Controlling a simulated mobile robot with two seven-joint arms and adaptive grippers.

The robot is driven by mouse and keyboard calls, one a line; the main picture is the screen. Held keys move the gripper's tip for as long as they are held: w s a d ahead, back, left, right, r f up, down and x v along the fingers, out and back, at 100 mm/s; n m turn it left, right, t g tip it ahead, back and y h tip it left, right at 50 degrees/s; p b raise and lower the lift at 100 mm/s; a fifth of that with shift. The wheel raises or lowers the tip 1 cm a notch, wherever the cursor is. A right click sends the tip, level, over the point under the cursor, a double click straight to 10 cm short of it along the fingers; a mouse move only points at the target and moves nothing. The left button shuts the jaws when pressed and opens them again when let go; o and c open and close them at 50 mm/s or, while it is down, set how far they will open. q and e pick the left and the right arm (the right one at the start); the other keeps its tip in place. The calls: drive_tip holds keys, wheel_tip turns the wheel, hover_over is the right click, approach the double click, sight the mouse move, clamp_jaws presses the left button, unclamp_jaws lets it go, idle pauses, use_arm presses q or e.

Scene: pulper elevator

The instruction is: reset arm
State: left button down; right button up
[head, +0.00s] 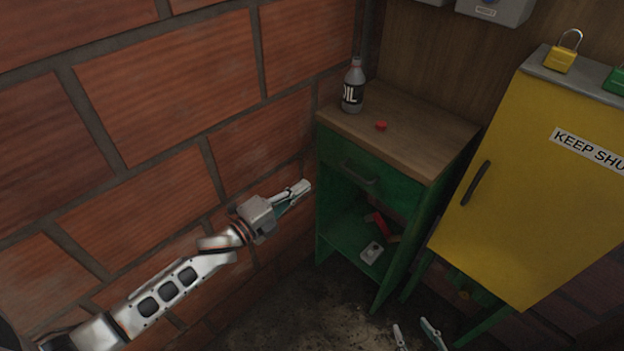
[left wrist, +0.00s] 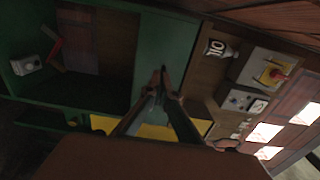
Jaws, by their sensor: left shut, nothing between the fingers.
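My left arm reaches in from the lower left in the head view, in front of the brick wall. Its gripper (head: 304,187) is shut and empty, just left of the green cabinet (head: 398,187) in the picture. In the left wrist view the two fingers meet at their tips (left wrist: 160,72), with the green cabinet behind them. My right gripper (head: 416,334) shows only as two separated fingertips at the bottom edge of the head view. It looks open, with nothing seen between them; the rest of that arm is out of view.
A yellow cabinet (head: 540,190) with padlocks stands right. Brick wall (head: 180,85) bounds the left.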

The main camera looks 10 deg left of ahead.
use_arm(q)
drive_tip(key=shift+s+a, duration=0.25)
drive_tip(key=shift+s, duration=0.05)
drive_tip(key=s+a+f+n+g+y, duration=0.1)
drive_tip(key=s+a+f+n+y, duration=0.1)
drive_tip(key=s+f+n, duration=0.3)
drive_tip(key=s+a+f+n+g+y, duration=0.1)
drive_tip(key=s+a+f+n+y, duration=0.2)
drive_tip(key=s+f+n, duration=0.3)
drive_tip(key=s+a+f+n+g+y, duration=0.2)
drive_tip(key=s+f+n, duration=0.4)
drive_tip(key=s+n, duration=0.4)
drive_tip(key=s+a+y, duration=0.1)
drive_tip(key=s, duration=0.4)
drive_tip(key=shift+a+f, duration=0.2)
drive_tip(key=shift+a, duration=0.2)
